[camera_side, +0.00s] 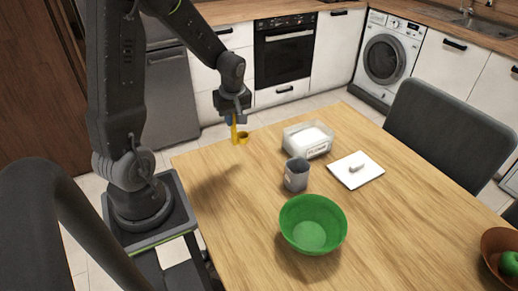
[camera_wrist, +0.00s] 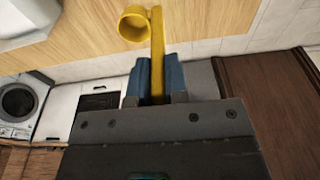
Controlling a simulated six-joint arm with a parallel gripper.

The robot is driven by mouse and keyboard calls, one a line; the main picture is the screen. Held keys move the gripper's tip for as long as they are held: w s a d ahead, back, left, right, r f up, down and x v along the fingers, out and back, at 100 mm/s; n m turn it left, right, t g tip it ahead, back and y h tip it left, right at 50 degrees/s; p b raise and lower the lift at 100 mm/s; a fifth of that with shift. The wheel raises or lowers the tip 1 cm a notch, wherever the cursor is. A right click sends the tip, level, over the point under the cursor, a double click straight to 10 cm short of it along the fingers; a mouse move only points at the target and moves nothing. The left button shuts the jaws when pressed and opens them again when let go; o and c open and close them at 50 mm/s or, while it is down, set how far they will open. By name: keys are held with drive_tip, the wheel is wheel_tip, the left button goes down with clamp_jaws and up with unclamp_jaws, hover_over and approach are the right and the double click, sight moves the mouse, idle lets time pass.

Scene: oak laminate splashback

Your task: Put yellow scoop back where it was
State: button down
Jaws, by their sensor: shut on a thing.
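The yellow scoop (camera_side: 242,138) hangs from my gripper (camera_side: 235,117) at the far left part of the wooden table, with its handle up and its cup low. In the wrist view the scoop (camera_wrist: 157,35) runs between my two blue fingertips (camera_wrist: 157,78), which are shut on the handle. The side view does not show clearly whether the cup touches the table. A clear container with white contents and a label (camera_side: 308,141) stands to the right of the scoop. A grey cup (camera_side: 296,174) and a green bowl (camera_side: 313,224) stand nearer the camera; the bowl looks empty.
A white square (camera_side: 347,178) with a small white object (camera_side: 357,167) on it lies right of the container. A brown bowl with green fruit (camera_side: 492,262) is at the right edge. A dark chair (camera_side: 450,135) stands behind the table. The table's left front is bare.

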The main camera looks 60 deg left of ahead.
sight(241, 138)
drive_tip(key=w+d+f, duration=0.5)
drive_tip(key=f, duration=0.3)
drive_tip(key=shift+w+f, duration=0.2)
drive_tip(key=shift+w, duration=0.15)
drive_tip(key=shift+f, duration=0.15)
drive_tip(key=c, duration=1.1)
unclamp_jaws()
drive_tip(key=shift+a, duration=0.1)
